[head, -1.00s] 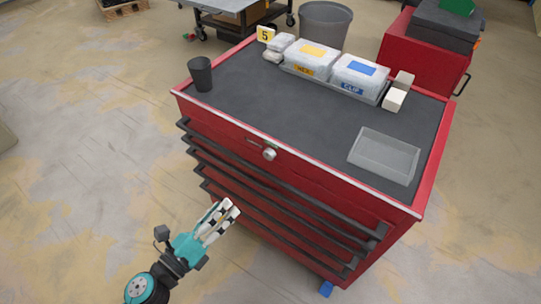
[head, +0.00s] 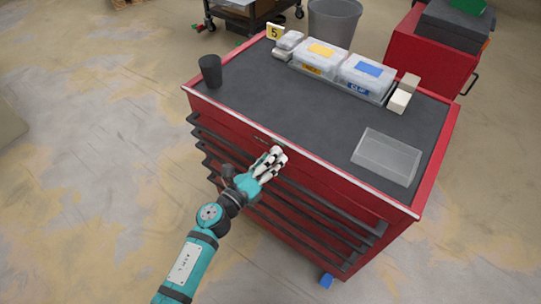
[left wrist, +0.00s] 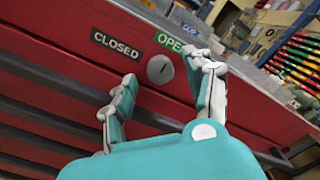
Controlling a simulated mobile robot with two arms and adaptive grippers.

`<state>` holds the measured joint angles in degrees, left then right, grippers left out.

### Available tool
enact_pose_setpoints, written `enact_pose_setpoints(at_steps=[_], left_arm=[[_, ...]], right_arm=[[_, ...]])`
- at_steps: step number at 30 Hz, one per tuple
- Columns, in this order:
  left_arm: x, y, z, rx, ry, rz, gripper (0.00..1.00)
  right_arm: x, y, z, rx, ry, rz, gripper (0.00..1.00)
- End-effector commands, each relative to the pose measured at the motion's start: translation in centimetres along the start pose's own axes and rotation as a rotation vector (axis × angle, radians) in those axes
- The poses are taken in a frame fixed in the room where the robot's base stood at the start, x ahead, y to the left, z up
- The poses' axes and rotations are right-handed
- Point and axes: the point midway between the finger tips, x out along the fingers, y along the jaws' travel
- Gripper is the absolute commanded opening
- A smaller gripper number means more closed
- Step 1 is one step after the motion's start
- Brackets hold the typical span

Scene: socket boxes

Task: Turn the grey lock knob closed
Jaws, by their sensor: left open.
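The grey lock knob (left wrist: 160,69) is on the red front of the tool cabinet, in the left wrist view. A dark mark on it points up toward the green OPEN label (left wrist: 172,40); the black CLOSED label (left wrist: 117,44) is to its left. My left gripper (left wrist: 158,75) is open, with one finger on each side of the knob; I cannot tell whether they touch it. In the head view the left gripper (head: 274,158) is at the cabinet's upper front and hides the knob. My right gripper is not in view.
Dark drawer handles (head: 330,208) run across the cabinet front below the gripper. On the cabinet top (head: 290,120) are a black cup (head: 210,71), clear-lidded socket boxes (head: 365,76) and an empty clear tray (head: 387,158). The middle of the top is clear.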

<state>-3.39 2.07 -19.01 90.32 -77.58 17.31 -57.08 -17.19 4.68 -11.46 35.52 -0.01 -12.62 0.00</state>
Motion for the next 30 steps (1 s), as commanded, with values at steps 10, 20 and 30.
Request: enact_pose_setpoints(at_steps=[10, 20, 30], left_arm=[[0.61, -0.01, 0.0, 0.0, 0.0, 0.0, 0.53], [0.58, 0.0, 0.01, 0.0, 0.0, 0.0, 0.14], [0.56, -0.01, 0.02, -0.016, 0.001, 0.0, 0.0]], right_arm=[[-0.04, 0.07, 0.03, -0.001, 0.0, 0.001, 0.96], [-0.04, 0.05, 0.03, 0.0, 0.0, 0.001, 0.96], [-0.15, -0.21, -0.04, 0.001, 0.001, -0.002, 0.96]])
